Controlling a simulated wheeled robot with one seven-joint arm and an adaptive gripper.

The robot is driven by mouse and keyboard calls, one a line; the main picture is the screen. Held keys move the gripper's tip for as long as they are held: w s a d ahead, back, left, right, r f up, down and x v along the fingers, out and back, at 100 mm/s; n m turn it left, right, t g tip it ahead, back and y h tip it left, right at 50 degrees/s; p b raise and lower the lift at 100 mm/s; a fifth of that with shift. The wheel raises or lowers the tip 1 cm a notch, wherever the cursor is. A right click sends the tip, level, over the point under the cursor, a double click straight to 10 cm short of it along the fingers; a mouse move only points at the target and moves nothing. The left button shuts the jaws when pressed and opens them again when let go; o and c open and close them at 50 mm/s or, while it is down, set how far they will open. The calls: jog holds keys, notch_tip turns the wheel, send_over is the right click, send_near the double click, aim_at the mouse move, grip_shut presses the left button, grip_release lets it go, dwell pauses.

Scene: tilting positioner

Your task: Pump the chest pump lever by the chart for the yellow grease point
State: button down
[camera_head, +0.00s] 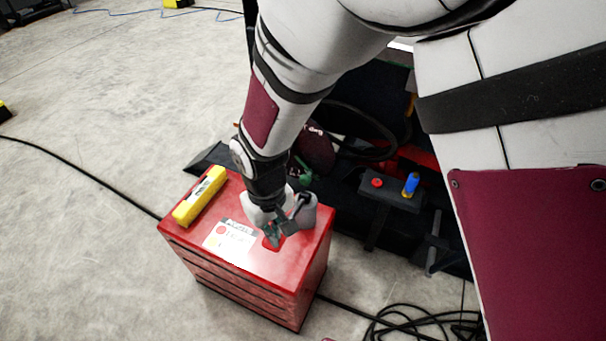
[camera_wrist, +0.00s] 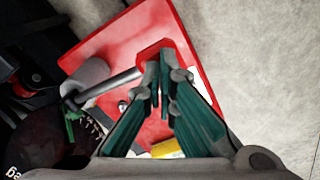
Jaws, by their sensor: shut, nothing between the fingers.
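The red chest (camera_head: 290,270) stands on the floor below my arm, and its top fills much of the wrist view (camera_wrist: 105,42). A white chart (camera_head: 228,241) with a red and a yellow mark lies on the top, its text too small to read. A grey pump cylinder (camera_head: 304,213) stands at the top's right part. In the wrist view, a grey lever rod (camera_wrist: 118,80) runs from the cylinder (camera_wrist: 86,74) toward my fingertips. My gripper (camera_wrist: 159,78) is shut and empty close to the rod's end, over a darker red patch (camera_wrist: 150,52). Contact cannot be told.
A yellow bar (camera_head: 201,196) lies on the chest's left part. A dark frame with a red button (camera_head: 377,183) and a blue cylinder (camera_head: 411,184) stands to the right. Black cables (camera_head: 410,322) lie on the floor. The floor at left is mostly clear.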

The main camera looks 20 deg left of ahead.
notch_tip(320, 180, up, 9)
jog(key=p, duration=0.6)
jog(key=shift+p, duration=1.3)
jog(key=shift+f+p, duration=0.1)
jog(key=shift+p, duration=0.2)
jog(key=shift+f+b, duration=2.3)
jog(key=shift+f, duration=1)
jog(key=shift+f+b, duration=3.05)
jog(key=shift+f, duration=1)
notch_tip(320, 180, up, 15)
jog(key=p, duration=1)
